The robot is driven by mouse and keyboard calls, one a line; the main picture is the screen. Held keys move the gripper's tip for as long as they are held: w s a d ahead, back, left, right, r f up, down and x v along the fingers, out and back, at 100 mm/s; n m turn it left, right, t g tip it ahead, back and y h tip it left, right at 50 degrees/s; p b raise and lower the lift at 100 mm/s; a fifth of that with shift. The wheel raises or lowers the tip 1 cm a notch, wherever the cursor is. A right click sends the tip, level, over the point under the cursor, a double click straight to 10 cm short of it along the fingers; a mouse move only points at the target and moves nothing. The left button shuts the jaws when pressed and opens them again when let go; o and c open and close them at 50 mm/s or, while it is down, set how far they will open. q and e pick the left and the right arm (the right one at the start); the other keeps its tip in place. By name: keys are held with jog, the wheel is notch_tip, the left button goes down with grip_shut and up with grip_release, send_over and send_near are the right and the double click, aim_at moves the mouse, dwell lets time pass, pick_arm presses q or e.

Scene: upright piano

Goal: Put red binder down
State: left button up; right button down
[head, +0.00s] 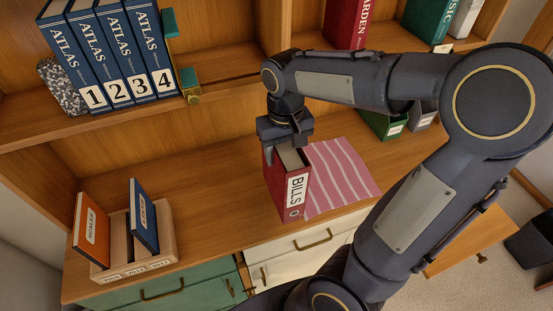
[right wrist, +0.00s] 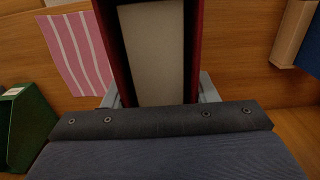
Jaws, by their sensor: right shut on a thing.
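The red binder (head: 288,186), labelled BILLS, stands upright on the wooden counter at the left edge of a pink striped cloth (head: 342,172). My right gripper (head: 285,143) is above it and shut on its top. In the right wrist view the red binder (right wrist: 191,40) lies between the two fingers of my right gripper (right wrist: 158,92), with its pale inside facing the camera. Whether its bottom touches the counter I cannot tell. My left gripper is not in view.
A wooden sorter (head: 161,262) with an orange and a blue binder stands at the left. A green binder (head: 383,124) and a grey one (head: 422,116) stand at the back right. The counter (head: 215,192) between sorter and red binder is clear.

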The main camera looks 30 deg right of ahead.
jog(key=w+f, duration=0.3)
jog(key=f, duration=0.4)
jog(key=shift+w+f, duration=0.3)
jog(key=shift+w, duration=0.05)
jog(key=shift+f, duration=0.2)
jog(key=c, duration=0.6)
grip_release()
jog(key=shift+r, duration=0.1)
